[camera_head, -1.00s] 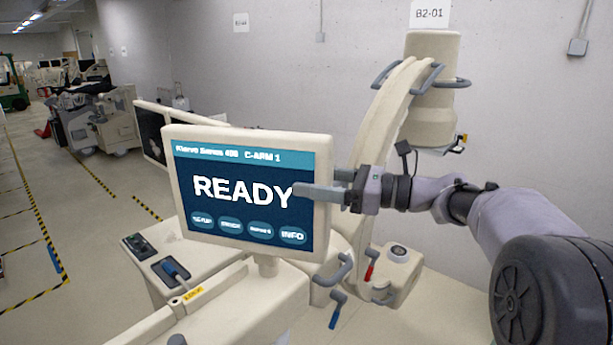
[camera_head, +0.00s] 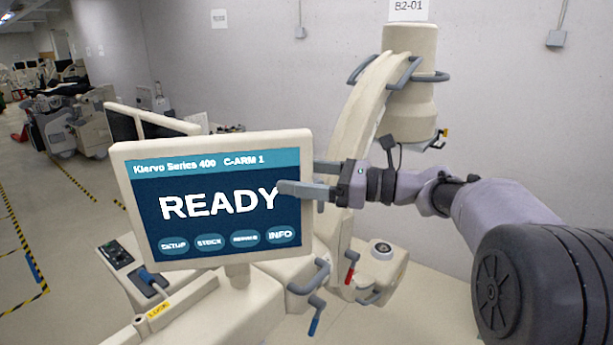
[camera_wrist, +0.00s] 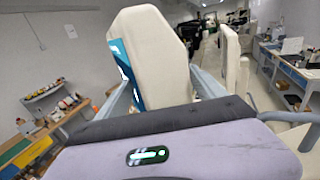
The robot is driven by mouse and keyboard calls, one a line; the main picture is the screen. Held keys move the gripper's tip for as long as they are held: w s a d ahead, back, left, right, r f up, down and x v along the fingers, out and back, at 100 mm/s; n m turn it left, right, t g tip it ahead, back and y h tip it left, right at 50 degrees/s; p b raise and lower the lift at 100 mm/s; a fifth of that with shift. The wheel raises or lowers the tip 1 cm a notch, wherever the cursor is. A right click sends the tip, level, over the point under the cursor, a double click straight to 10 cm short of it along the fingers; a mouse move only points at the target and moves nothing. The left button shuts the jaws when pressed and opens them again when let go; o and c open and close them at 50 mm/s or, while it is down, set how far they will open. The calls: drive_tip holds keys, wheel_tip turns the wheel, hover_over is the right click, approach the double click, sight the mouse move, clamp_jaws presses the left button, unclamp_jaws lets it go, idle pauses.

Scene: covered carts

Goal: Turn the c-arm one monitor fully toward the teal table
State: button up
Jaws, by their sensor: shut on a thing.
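The C-arm one monitor (camera_head: 215,200) has a cream frame and a lit screen reading "READY" and "C-ARM 1". It stands upright on a short post, its screen facing mostly toward my head camera. My gripper (camera_head: 299,178) is shut on the monitor's right edge, with one finger across the front of the screen and the other partly hidden behind. In the wrist view my gripper (camera_wrist: 164,84) straddles the monitor (camera_wrist: 152,50), whose pale back and a strip of blue screen show. I cannot pick out the teal table for certain in either view.
The cream C-arm column (camera_head: 408,85) stands behind, near the wall. A second monitor (camera_head: 122,125) is behind at left. Handles with blue (camera_head: 314,325) and red (camera_head: 349,273) grips sit below the gripper. A bench with blue edging (camera_wrist: 288,68) is at right in the wrist view.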

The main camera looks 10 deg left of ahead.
drive_tip(key=shift+a+r, duration=0.1)
drive_tip(key=shift+r, duration=0.25)
drive_tip(key=o, duration=1.6)
drive_tip(key=shift+w+a+f, duration=0.2)
drive_tip(key=shift+w+a, duration=0.05)
drive_tip(key=shift+s+a+f, duration=0.1)
drive_tip(key=shift+s+a, duration=0.05)
drive_tip(key=shift+a, duration=0.1)
drive_tip(key=shift+f, duration=0.15)
